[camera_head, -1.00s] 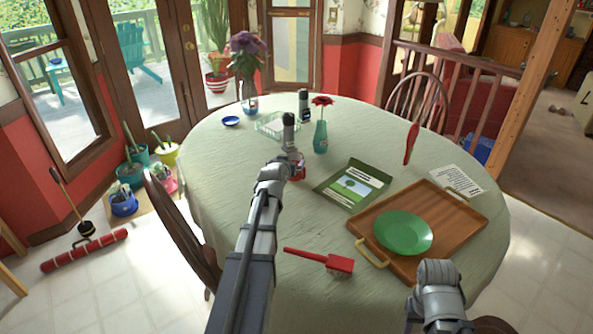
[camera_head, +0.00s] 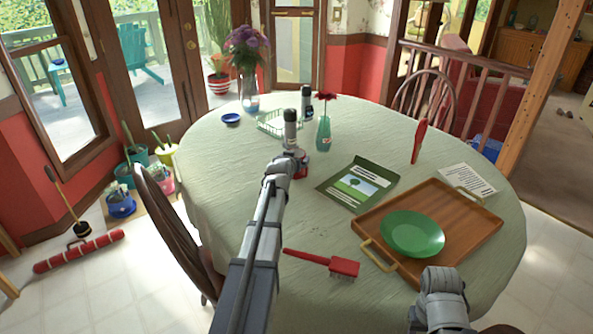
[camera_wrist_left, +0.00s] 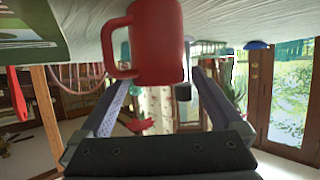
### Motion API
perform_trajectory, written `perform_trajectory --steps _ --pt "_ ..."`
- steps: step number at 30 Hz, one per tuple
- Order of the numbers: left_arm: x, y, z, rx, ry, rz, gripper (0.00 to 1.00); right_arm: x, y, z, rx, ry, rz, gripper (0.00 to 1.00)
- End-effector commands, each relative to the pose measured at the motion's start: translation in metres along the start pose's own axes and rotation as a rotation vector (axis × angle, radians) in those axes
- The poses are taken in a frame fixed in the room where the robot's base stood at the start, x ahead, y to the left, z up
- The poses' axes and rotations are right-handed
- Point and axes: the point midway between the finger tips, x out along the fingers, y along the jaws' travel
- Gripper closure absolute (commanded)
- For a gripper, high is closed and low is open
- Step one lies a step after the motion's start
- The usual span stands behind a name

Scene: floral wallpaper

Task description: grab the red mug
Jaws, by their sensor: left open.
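The red mug (camera_head: 302,169) stands on the table, mostly hidden behind my left gripper in the head view. In the left wrist view, which is upside down, the red mug (camera_wrist_left: 157,45) is large and close, with its handle to the left. My left gripper (camera_wrist_left: 155,85) is open, with one finger to either side of the mug's line. Whether the fingers reach around the mug or stop short of it, I cannot tell. In the head view my left gripper (camera_head: 290,160) is at the mug. My right arm shows at the bottom right, but its gripper is not visible.
Two dark-capped cylinders (camera_head: 290,128) and a teal vase (camera_head: 323,134) with a red flower stand beyond the mug.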

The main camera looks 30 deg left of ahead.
Motion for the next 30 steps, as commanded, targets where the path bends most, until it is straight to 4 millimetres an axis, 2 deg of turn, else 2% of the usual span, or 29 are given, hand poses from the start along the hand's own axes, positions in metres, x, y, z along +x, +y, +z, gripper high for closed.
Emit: perform_trajectory --steps 1,8,11,20,27,30 --pt "0.011 0.0 0.001 0.0 0.0 0.0 0.0 0.005 -0.001 0.0 0.0 0.0 0.0 0.5" --pt "0.014 0.0 0.0 0.0 0.0 0.0 0.0 0.005 -0.001 0.0 0.0 0.0 0.0 0.5" --pt "0.022 0.0 0.0 0.0 0.0 0.0 0.0 0.008 -0.001 -0.001 0.0 0.0 0.0 0.5" --pt "0.064 0.001 0.0 0.0 0.0 0.0 0.0 0.024 -0.002 -0.001 0.0 0.0 0.0 0.5" --pt "0.064 0.001 -0.002 0.0 0.0 0.0 0.0 0.023 -0.002 -0.001 0.0 0.0 0.0 0.5" --pt "0.064 0.001 -0.002 0.0 0.0 0.0 0.09 0.023 -0.002 -0.001 0.0 0.0 0.0 0.5"
